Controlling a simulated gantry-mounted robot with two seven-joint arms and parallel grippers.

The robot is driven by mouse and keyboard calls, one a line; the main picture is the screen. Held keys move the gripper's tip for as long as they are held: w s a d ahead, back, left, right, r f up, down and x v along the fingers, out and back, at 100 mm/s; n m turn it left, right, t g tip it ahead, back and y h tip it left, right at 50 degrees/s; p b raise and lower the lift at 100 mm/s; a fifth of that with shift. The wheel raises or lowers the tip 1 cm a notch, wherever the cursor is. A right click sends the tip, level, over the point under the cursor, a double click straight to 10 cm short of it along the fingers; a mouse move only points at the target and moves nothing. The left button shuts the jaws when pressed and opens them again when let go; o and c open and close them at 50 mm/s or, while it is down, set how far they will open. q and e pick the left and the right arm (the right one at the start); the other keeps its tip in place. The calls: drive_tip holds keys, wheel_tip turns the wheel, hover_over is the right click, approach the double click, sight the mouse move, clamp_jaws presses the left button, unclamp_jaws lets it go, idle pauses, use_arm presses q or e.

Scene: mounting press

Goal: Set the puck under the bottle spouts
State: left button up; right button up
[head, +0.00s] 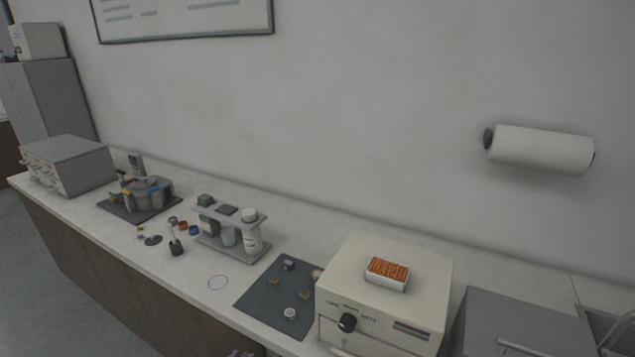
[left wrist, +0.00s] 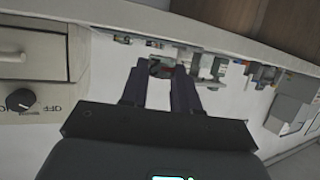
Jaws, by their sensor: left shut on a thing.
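My left gripper (left wrist: 163,80) is shut on a small puck (left wrist: 161,68), grey-green with a red patch, held between its dark fingertips. In the head view only purplish tips of this gripper (head: 240,354) show at the bottom edge, and the held puck cannot be made out there. The bottle rack (head: 262,216) stands on the counter left of the dark mat, with a white-capped bottle (head: 251,235) and other bottles in it. The spouts are too small to make out. My right gripper is in neither view.
Several small pucks lie on the dark mat (head: 255,297). A beige box with a knob (head: 335,285) stands right of the mat, bearing an orange-filled tray (head: 388,284). Small tools and cups lie left of the rack.

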use_arm(q)
drive_tip(key=s+a+f+n+y, duration=0.2)
drive_tip(key=s+a, duration=0.1)
drive_tip(key=s, duration=0.2)
drive_tip(key=s+r+p, duration=0.4)
drive_tip(key=r+p, duration=1.3)
drive_tip(key=p, duration=0.1)
drive_tip(key=s+r+p, duration=0.4)
drive_tip(key=r+p, duration=1.3)
drive_tip(key=p, duration=0.2)
drive_tip(key=shift+s+a+r, duration=0.2)
drive_tip(key=shift+a+r, duration=0.05)
drive_tip(key=shift+r, duration=0.1)
